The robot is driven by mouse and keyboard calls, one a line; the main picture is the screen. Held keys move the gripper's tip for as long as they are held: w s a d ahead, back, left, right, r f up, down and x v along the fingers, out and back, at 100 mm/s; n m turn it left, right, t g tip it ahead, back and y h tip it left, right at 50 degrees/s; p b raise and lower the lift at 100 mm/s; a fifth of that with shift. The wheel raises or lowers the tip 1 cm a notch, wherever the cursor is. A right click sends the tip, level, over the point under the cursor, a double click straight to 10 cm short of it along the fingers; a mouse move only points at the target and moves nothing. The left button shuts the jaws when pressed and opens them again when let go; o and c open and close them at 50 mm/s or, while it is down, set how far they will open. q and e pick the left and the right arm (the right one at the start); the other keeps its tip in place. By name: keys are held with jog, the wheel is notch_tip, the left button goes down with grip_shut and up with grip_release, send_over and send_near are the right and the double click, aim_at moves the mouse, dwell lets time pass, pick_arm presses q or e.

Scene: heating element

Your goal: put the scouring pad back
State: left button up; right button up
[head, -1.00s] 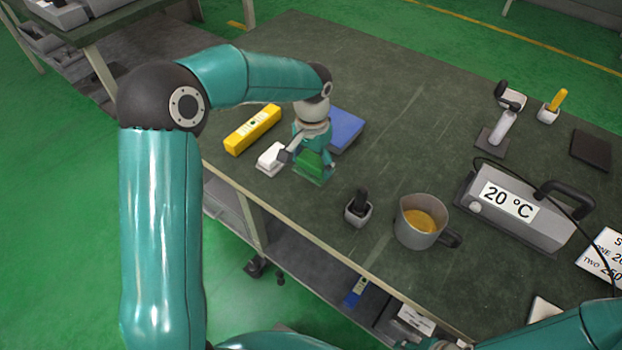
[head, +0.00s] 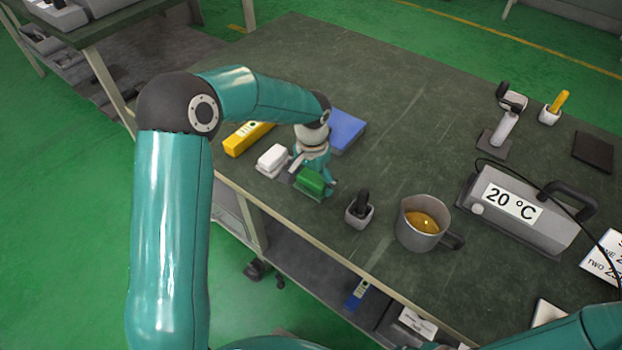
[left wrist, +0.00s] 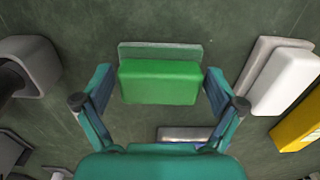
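The scouring pad (head: 310,183) is a green block on a flat grey-green base, near the table's front left edge. It appears to rest on the table. My left gripper (head: 312,177) points down over it, one finger on each side. In the left wrist view the scouring pad (left wrist: 160,82) lies between the fingers of my left gripper (left wrist: 159,88), with a narrow gap visible at both sides. The fingers look open, apart from the pad. My right gripper is not in view; only part of my right arm shows at the lower right.
A white block on a grey base (head: 271,159) lies just left of the pad. A yellow box (head: 246,138) and a blue box (head: 346,130) lie behind. A small grey holder (head: 359,212) and a metal jug (head: 418,230) stand right. The table's back middle is clear.

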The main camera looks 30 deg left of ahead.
aim_at(312, 178)
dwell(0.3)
pick_arm(q)
notch_tip(312, 178, up, 12)
jog(key=p, duration=0.2)
dwell(0.3)
jog(key=shift+s, duration=0.1)
dwell(0.4)
